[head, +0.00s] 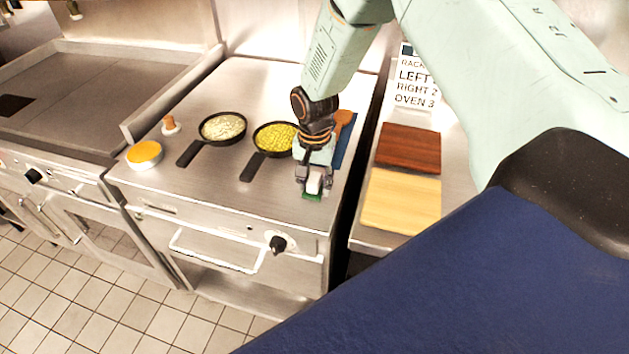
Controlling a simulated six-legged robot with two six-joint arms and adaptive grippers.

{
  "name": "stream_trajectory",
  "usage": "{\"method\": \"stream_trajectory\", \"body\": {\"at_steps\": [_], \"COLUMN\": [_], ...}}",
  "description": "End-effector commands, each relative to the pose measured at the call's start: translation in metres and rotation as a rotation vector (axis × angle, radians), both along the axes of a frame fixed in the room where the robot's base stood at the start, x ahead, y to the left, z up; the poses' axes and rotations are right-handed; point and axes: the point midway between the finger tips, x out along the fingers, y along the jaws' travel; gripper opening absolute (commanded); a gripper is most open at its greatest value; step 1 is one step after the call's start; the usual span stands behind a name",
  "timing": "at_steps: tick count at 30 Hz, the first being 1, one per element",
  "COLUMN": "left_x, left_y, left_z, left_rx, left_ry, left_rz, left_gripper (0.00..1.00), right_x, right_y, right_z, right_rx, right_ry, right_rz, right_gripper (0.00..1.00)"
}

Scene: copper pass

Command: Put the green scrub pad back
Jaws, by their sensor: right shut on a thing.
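My right gripper (314,182) points down over the front right part of the steel stove top. It is shut on the green scrub pad (312,196), whose green edge shows just below the fingertips. A small white patch shows between the fingers. Most of the pad is hidden by the gripper, and I cannot tell whether it touches the steel. My left gripper is not in view.
On the steel top (220,205) stand a pan of yellow food (275,137), a pan of pale food (222,127), an orange-filled tin (145,154) and a wooden-handled tool (170,126). A wooden spoon (344,118) lies on a blue cloth (346,150). Right, across a gap, are dark (410,147) and light boards (402,200).

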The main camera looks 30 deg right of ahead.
Motion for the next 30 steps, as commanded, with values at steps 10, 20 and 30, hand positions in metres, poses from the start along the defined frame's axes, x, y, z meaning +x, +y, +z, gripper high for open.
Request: {"method": "stream_trajectory", "body": {"at_steps": [10,20,30], "left_x": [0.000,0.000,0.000], "left_y": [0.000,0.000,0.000], "left_z": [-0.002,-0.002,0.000], "left_rx": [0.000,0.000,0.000], "left_ry": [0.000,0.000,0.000], "left_rz": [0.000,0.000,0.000], "left_gripper": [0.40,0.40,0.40], "right_x": [0.000,0.000,0.001], "right_y": [0.000,0.000,0.000], "right_z": [-0.004,-0.004,0.028], "right_rx": [0.000,0.000,0.001], "right_ry": [0.000,0.000,-0.004], "right_rz": [0.000,0.000,-0.001], "right_gripper": [0.55,0.65,0.65]}}
